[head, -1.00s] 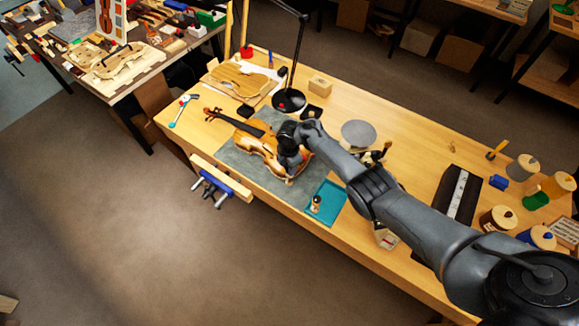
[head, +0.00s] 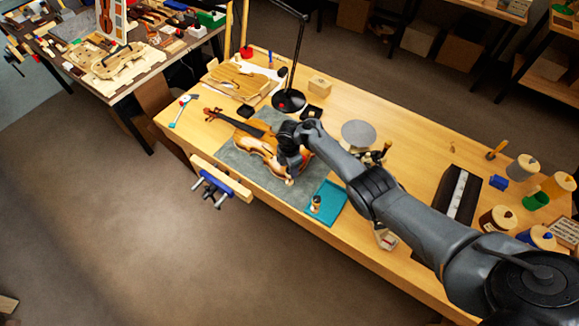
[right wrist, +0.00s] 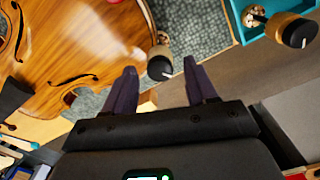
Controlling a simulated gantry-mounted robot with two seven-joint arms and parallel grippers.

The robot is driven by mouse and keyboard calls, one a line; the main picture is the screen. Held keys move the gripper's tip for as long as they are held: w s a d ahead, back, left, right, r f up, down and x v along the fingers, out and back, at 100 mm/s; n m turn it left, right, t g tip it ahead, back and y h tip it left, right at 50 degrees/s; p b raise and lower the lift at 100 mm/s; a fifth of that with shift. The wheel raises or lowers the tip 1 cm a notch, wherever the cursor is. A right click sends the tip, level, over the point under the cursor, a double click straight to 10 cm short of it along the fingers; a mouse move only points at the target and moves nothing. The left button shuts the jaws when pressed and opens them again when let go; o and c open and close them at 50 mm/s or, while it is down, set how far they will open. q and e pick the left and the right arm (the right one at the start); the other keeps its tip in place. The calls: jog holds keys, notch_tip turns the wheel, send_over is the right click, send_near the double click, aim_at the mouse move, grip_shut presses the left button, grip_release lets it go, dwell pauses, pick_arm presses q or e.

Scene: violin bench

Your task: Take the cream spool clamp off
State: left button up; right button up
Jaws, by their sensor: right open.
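The violin (head: 248,137) lies on a grey mat on the bench, and its body fills the left of the right wrist view (right wrist: 75,45). The cream spool clamp (right wrist: 160,52) sits at the violin's edge, its dark end cap toward my camera. It shows as a small pale piece (head: 289,182) in the head view. My right gripper (right wrist: 160,67) is open, with one finger on each side of the clamp's cap and visible gaps between. In the head view the right gripper (head: 294,166) hangs over the violin's lower end and hides part of it. My left gripper is not in view.
A teal tray (head: 333,194) beside the mat holds another spool clamp (head: 316,203) with a tan body and dark cap. A black desk lamp (head: 289,100) stands behind the violin. A blue vise (head: 213,186) is on the front edge. Jars (head: 498,219) stand far right.

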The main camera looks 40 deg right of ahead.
notch_tip(320, 180, up, 11)
jog(key=p, duration=0.4)
jog(key=shift+f, duration=0.2)
